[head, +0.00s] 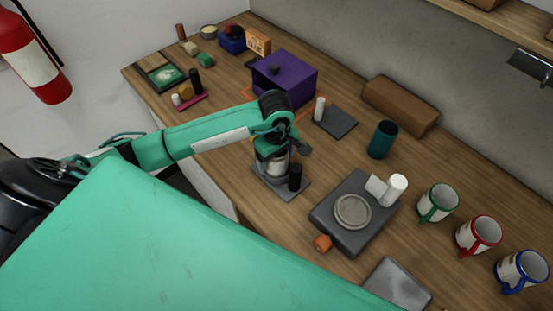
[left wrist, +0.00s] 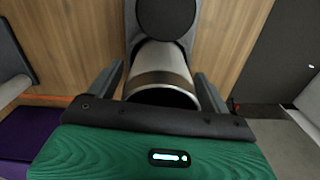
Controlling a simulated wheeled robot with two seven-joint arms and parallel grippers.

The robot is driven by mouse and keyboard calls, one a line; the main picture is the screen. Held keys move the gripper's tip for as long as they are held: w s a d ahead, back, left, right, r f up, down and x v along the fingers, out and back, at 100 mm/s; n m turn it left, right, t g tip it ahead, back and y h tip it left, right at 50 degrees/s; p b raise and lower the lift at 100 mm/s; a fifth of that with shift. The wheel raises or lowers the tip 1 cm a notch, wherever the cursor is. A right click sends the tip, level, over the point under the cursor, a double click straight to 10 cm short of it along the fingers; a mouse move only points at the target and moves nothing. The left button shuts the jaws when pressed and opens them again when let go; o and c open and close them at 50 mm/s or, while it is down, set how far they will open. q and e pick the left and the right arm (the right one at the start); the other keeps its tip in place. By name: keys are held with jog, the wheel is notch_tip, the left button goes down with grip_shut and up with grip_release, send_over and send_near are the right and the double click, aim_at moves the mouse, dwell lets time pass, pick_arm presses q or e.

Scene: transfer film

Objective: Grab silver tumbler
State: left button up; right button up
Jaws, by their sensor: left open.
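The silver tumbler (head: 270,166) stands on a small grey mat (head: 267,184) under my left gripper (head: 279,150), which partly hides it. In the left wrist view the tumbler (left wrist: 162,62) shows its metal side and dark open rim. It lies between the two fingers of my left gripper (left wrist: 160,78). The fingers are apart, one on each side of it, with small gaps visible. I cannot tell how deep they reach along it. My right gripper is in neither view.
A black cylinder (head: 295,177) stands close beside the tumbler on the same mat. A grey scale (head: 337,231) with a round plate is to the right, and a purple box (head: 287,82) is behind. A teal cup (head: 382,140) and several mugs stand further right.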

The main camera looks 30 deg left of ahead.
pick_arm(q)
jog(key=shift+f, duration=0.15)
jog(key=shift+c, duration=0.2)
jog(key=c, duration=1.1)
jog(key=shift+c, duration=0.7)
